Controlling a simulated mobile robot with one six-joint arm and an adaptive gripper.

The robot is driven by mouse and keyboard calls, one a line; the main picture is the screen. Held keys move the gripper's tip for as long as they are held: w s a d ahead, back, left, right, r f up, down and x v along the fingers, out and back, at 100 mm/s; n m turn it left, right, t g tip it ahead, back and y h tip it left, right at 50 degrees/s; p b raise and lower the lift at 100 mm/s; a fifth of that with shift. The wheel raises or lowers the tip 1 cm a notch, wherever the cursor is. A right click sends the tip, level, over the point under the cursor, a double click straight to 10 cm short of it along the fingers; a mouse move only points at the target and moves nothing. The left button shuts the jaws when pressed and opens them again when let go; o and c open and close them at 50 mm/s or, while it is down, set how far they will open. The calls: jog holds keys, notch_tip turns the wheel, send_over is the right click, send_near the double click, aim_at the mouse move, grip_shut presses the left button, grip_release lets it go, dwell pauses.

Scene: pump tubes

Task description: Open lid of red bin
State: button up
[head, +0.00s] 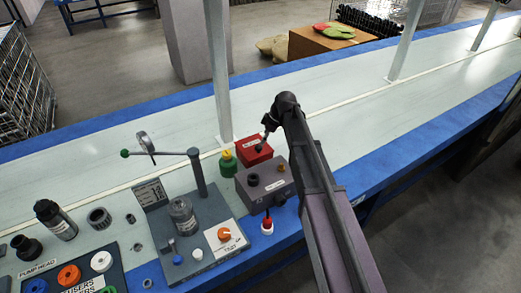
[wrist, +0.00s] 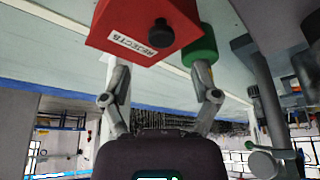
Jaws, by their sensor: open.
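The red bin (head: 250,158) stands on the table near the middle of the head view, with a white label and a dark knob. In the wrist view the red bin (wrist: 118,22) is at the top, with its label reading "REJECTS" and a black knob (wrist: 161,33) on the labelled face. Its lid appears shut. My gripper (wrist: 160,68) is open and empty, its two fingers apart and pointing toward the bin. In the head view my gripper (head: 266,133) is just above and beside the bin's right side, partly hidden by my arm. I cannot tell whether it touches the bin.
A grey box (head: 272,187) with dark knobs is in front. A workstation with a post and lever (head: 197,170) is at front left. The table's far right is clear.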

aim_at(260, 146)
jog(key=shift+b+x, duration=2.35)
jog(key=shift+x, duration=0.45)
grip_shut()
jog(key=shift+d, duration=0.2)
jog(key=shift+a, duration=0.2)
